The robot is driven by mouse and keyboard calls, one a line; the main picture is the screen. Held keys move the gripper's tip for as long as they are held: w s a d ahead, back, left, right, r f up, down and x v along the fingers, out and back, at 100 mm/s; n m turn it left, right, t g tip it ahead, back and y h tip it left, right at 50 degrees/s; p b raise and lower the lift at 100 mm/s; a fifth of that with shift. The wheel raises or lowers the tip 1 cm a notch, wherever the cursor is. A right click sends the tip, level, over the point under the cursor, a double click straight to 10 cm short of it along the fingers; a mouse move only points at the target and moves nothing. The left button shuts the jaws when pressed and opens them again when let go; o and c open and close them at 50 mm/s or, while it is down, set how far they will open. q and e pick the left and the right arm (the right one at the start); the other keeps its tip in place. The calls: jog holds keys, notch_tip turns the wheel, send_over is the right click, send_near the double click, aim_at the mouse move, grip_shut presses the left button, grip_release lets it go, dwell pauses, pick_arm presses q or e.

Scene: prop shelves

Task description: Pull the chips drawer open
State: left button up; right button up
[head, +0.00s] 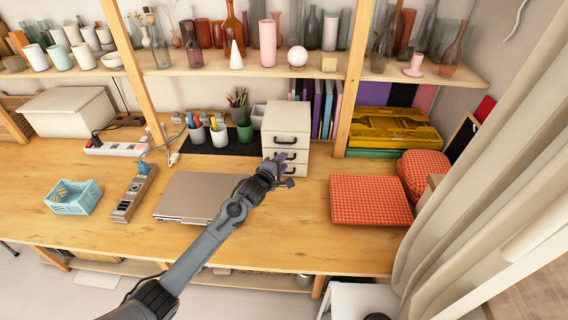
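A small white drawer unit (288,117) stands on the wooden table, below the shelf. Its front has stacked drawers with dark handles; the top handle (285,141) shows clear. I can read no label, so I cannot tell which is the chips drawer. No drawer visibly stands out from the front. My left gripper (284,168) is at the lower part of the drawer front and partly covers the lower drawers and handles. Its fingers are too small to tell whether they are open or shut, or whether they touch a handle. My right gripper is not in view.
A closed laptop (196,196) lies left of my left gripper, and a red checked box (370,200) lies to the right. Pen cups (219,135) stand beside the drawer unit. The wooden shelf (200,71) runs above. Bare tabletop (285,235) lies in front.

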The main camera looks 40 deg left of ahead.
pick_arm(q)
jog(key=shift+x, duration=1)
jog(key=shift+c, duration=0.2)
grip_shut()
dwell(0.6)
